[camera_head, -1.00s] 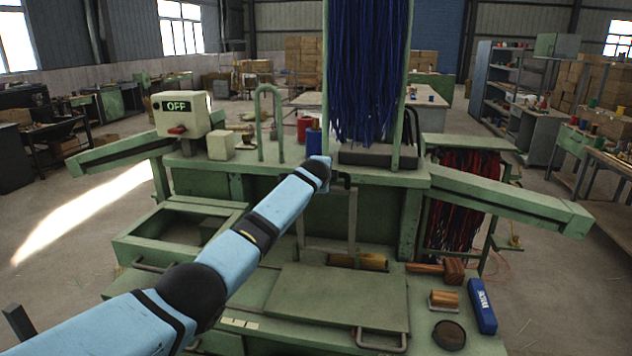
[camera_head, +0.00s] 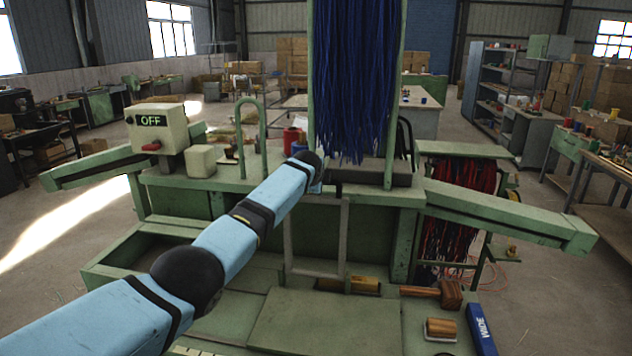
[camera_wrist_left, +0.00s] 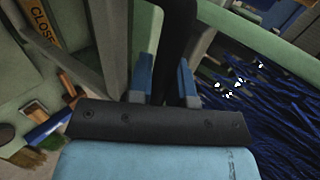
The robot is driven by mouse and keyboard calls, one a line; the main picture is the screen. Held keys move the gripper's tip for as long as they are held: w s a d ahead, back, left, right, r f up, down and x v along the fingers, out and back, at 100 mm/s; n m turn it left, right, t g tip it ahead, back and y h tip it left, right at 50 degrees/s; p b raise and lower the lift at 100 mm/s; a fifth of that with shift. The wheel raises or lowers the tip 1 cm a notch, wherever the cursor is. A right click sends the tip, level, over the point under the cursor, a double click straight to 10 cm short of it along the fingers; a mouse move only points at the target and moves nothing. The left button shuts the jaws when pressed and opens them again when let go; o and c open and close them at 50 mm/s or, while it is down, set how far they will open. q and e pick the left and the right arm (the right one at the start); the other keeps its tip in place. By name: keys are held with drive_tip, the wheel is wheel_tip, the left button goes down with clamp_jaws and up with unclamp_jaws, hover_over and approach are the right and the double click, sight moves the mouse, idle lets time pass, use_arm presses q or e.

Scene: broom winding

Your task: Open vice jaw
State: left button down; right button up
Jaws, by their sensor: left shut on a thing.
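My left arm reaches in from the lower left in the head view, over the green bench to its middle. Its gripper is hidden there behind the wrist. In the left wrist view, the two blue fingers of my left gripper (camera_wrist_left: 166,82) are around a black lever (camera_wrist_left: 178,35) and shut on it. A grey frame (camera_head: 344,235) stands under the bench top beside my wrist in the head view. I cannot tell which part is the vice jaw. A yellow plate marked "CLOSE" (camera_wrist_left: 40,22) shows in the wrist view. My right gripper is not in view.
Blue bristles (camera_head: 352,80) hang above the bench top (camera_head: 240,182). A control box showing "OFF" (camera_head: 158,128) stands at left. Green side arms stick out on both sides.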

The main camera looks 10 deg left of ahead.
use_arm(q)
drive_tip(key=c, duration=1.1)
unclamp_jaws()
drive_tip(key=shift+f, duration=0.15)
drive_tip(key=shift+o, duration=0.2)
drive_tip(key=shift+v, duration=0.9)
drive_tip(key=b+v, duration=0.2)
drive_tip(key=v, duration=1)
